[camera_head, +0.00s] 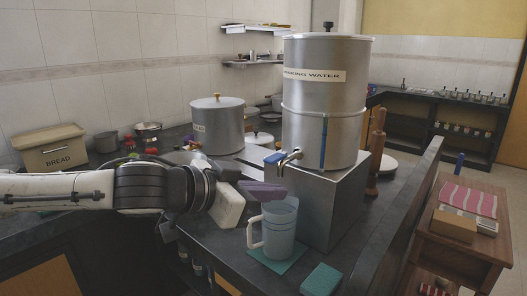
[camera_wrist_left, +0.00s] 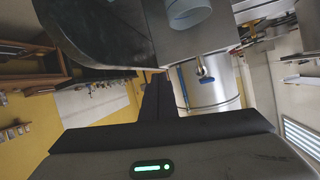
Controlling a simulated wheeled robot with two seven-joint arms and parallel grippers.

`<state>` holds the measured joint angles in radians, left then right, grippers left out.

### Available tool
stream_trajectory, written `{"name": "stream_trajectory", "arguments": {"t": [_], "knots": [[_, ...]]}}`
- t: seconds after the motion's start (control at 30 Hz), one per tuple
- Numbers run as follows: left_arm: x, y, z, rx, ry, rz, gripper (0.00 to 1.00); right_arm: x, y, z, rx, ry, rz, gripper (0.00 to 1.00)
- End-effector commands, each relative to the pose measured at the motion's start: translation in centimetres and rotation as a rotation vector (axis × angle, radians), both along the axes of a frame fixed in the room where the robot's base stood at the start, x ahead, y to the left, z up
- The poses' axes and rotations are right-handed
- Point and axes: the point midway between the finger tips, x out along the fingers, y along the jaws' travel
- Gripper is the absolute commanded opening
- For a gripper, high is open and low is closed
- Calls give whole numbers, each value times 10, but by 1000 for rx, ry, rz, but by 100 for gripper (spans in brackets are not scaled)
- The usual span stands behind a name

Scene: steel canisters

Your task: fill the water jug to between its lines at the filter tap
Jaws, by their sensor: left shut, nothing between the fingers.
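The water jug (camera_head: 279,230), clear bluish with a white handle (camera_head: 255,232) on its left, stands upright on a teal mat (camera_head: 287,261) below the tap (camera_head: 288,157). The tap has a blue lever (camera_head: 274,157) and sits low on the steel drinking-water canister (camera_head: 322,100). My left gripper (camera_head: 264,191) is shut and empty, left of and below the tap, by the jug's upper left side. In the left wrist view the jug (camera_wrist_left: 185,14) and tap (camera_wrist_left: 202,71) also show. The jug's water level and lines are too small to tell. No stream is clear. My right gripper is out of view.
The canister stands on a steel box (camera_head: 338,205). A teal block (camera_head: 321,279) lies at the counter's front edge. A wooden roller-like object (camera_head: 376,150) stands right of the canister. A lidded steel pot (camera_head: 218,125) and a bread bin (camera_head: 50,147) stand farther back.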

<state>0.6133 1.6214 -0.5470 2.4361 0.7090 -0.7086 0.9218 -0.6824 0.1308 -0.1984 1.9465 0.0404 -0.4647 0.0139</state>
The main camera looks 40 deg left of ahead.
Motion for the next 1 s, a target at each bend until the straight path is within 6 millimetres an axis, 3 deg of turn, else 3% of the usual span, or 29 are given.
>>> {"name": "stream_trajectory", "arguments": {"t": [0.03,0.1,0.3,0.77,1.0], "knots": [[-4,18,26,-7,-29,43,0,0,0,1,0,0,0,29],[-11,36,52,-44,-54,90,0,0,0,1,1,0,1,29],[-28,68,97,-131,-107,183,0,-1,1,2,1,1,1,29],[-31,73,105,-151,-117,198,0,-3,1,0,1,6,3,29],[-14,70,101,-154,-115,195,0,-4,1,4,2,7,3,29]]}}
